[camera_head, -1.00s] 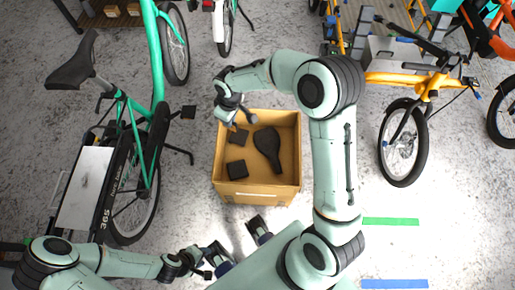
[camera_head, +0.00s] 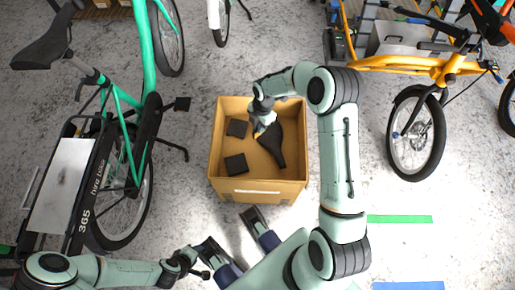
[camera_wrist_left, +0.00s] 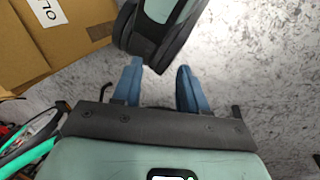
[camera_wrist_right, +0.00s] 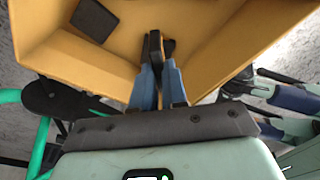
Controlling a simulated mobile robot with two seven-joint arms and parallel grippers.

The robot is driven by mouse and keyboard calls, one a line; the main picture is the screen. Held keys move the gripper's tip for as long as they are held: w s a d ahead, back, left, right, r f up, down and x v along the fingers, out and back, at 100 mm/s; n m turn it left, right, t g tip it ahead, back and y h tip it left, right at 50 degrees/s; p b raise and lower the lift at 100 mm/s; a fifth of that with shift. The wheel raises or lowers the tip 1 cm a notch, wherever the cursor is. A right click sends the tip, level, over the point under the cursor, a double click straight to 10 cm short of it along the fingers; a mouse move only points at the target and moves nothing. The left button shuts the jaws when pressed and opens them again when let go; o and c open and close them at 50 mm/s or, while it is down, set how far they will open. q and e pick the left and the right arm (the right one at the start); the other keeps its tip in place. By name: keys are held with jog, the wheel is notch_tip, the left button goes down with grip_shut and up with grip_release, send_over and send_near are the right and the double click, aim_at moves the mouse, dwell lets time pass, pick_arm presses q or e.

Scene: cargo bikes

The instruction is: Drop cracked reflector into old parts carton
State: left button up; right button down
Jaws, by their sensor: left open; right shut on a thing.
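The old parts carton (camera_head: 258,190) is an open brown box on the floor in the middle of the head view. Its inside walls also show in the right wrist view (camera_wrist_right: 90,62). My right gripper (camera_head: 259,128) reaches into the carton's opening from above. My left gripper (camera_head: 229,232) is open and empty in front of the carton. Its spread blue fingers show in the left wrist view (camera_wrist_left: 160,88).
A green bike (camera_head: 120,130) stands at left and a yellow cargo bike (camera_head: 415,66) at right. Grey floor around the carton is mostly clear.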

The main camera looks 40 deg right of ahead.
notch_tip(320, 180, down, 5)
jog(key=b, duration=0.3)
jog(key=shift+f, duration=0.2)
jog(key=shift+f+b, duration=0.3)
jog(key=c, duration=1.1)
grip_release()
pick_arm(q)
jog(key=w+a+f+t+y, duration=0.1)
jog(key=w+a+f, duration=0.2)
jog(key=w+f, duration=0.1)
jog(key=shift+w+n+t, duration=0.3)
jog(key=shift+w+t, duration=0.1)
jog(key=shift+w, duration=0.5)
pick_arm(e)
jog(key=r+p, duration=0.1)
jog(key=r, duration=0.3)
jog(key=d+r+p, duration=0.1)
jog(key=r, duration=0.4)
jog(key=r+p, duration=0.1)
jog(key=r, duration=0.3)
jog(key=shift+w+d+r, duration=0.1)
jog(key=shift+d+r, duration=0.1)
jog(key=shift+d, duration=0.1)
pick_arm(q)
jog(key=s+d+r+g+h, duration=0.1)
jog(key=s+d+r, duration=0.1)
jog(key=s, duration=0.3)
jog(key=shift+d+r+g, duration=0.3)
jog(key=shift+d+r, duration=0.05)
jog(key=shift+r, duration=0.4)
